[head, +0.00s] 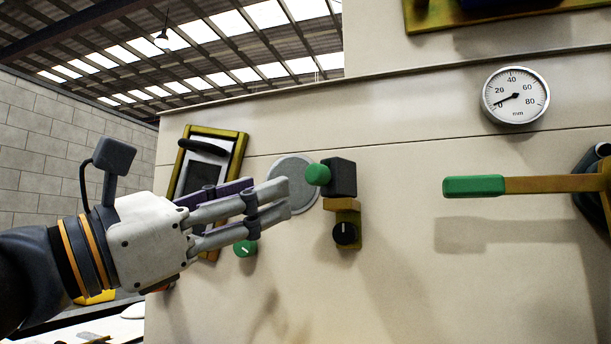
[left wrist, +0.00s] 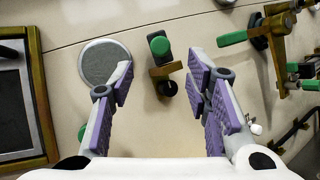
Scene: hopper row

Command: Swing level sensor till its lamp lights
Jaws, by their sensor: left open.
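A dark block with a green round end (head: 318,175), which looks like the level sensor, sits on a yellow bracket (head: 347,207) on the pale panel. A black knob with a white mark (head: 345,233) is below it. In the left wrist view the green end (left wrist: 159,45) lies ahead, between the fingertips and beyond them. My left gripper (head: 282,201) is open and empty, just left of the block and apart from it. It also shows in the left wrist view (left wrist: 161,76). I cannot make out a lit lamp. My right gripper is not in view.
A grey disc (head: 291,170) is on the panel behind my fingers. A yellow-framed hatch (head: 240,147) and a green knob (head: 245,248) are at left. A green-handled lever (head: 473,187) sticks out at right, below a round gauge (head: 515,96) reading near 0.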

